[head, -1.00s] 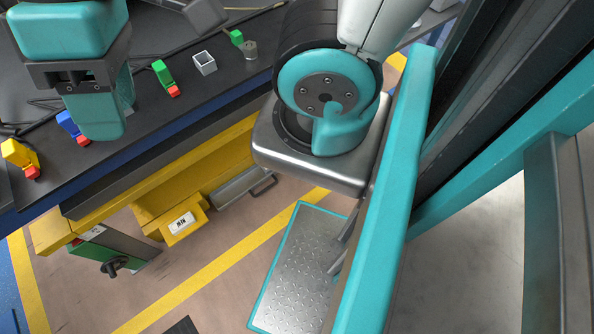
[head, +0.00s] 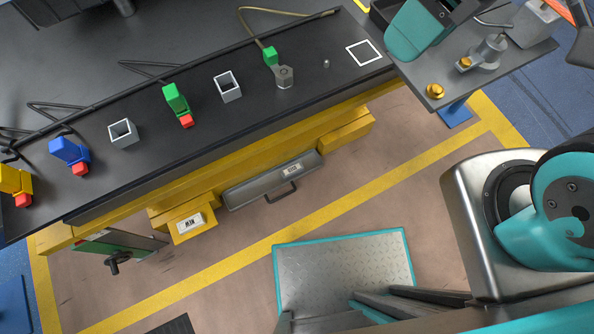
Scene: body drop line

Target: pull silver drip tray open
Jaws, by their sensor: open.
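The silver drip tray (head: 245,191) is a long grey drawer front under the yellow beam of the line, left of the middle in the head view. It has a small label and a dark bar handle (head: 281,193) on its near side. The tray looks shut, flush with the yellow housing around it. Nothing touches the handle. A teal link of my arm shows at the top right, away from the tray. My gripper's fingers are not in this view.
A black bench (head: 145,165) carries coloured blocks and grey square sockets. A yellow box (head: 184,222) and a green panel with a dark knob (head: 112,246) are left of the tray. A grey side table (head: 500,70) stands at the right. The floor before the tray is clear.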

